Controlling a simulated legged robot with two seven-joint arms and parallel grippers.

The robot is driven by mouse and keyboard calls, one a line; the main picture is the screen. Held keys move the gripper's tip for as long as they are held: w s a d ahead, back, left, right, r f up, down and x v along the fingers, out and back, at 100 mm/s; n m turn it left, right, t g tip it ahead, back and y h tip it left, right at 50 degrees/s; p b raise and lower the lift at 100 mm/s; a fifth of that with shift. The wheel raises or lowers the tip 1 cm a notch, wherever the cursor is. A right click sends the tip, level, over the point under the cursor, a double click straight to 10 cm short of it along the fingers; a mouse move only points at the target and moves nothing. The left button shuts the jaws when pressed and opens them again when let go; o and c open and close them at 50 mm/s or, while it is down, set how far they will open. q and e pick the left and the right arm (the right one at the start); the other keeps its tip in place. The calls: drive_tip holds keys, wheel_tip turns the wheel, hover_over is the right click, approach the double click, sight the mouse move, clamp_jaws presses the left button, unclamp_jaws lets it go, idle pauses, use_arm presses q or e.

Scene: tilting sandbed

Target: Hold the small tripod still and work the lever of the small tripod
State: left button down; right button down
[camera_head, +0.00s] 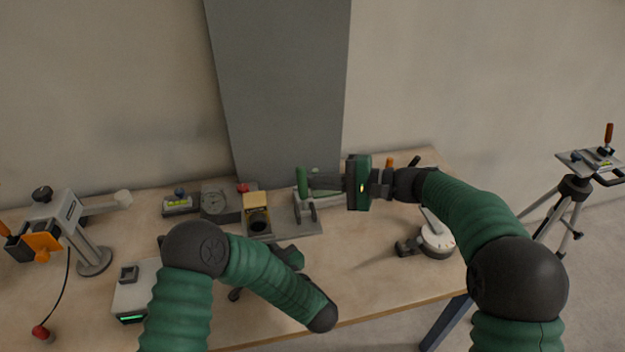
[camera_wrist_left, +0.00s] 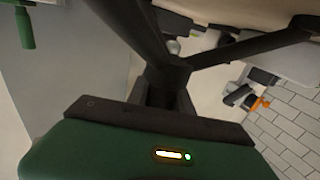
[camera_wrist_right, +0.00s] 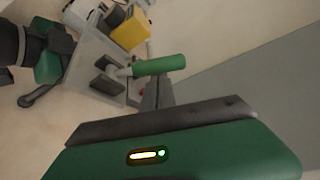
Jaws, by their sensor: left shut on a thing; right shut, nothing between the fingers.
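The small tripod (camera_wrist_left: 172,70) fills the upper part of the left wrist view, its dark legs meeting at a hub. My left gripper (camera_wrist_left: 165,98) is shut on it near the hub. In the head view my left forearm covers most of it; a dark foot (camera_head: 235,295) shows below. I cannot make out its lever.
A yellow block (camera_head: 257,200), a grey dial box (camera_head: 214,200) and a level (camera_head: 178,205) stand at the table's back. A round white dial device (camera_head: 436,240) is at the right. A grey post device (camera_head: 82,235) stands left. The front right table is clear.

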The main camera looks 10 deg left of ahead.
drive_tip(key=shift+s+r+n, duration=0.15)
drive_tip(key=shift+n, duration=0.15)
drive_tip(key=shift+s+d+r+n+t+y, duration=0.15)
drive_tip(key=shift+s+d+n+t+y, duration=0.1)
drive_tip(key=shift+s+n+y, duration=0.3)
drive_tip(key=shift+s+d+r+n+t+y, duration=0.15)
drive_tip(key=shift+s+n+t+y, duration=0.15)
drive_tip(key=shift+n, duration=0.35)
drive_tip(key=shift+s+d+n+y, duration=0.2)
drive_tip(key=shift+s+n+y, duration=0.5)
drive_tip(key=shift+n, duration=0.4)
drive_tip(key=shift+s+d+n, duration=0.1)
drive_tip(key=shift+s+n, duration=0.2)
drive_tip(key=shift+s, duration=0.1)
drive_tip(key=shift+s+d, duration=0.1)
drive_tip(key=shift+s, duration=0.5)
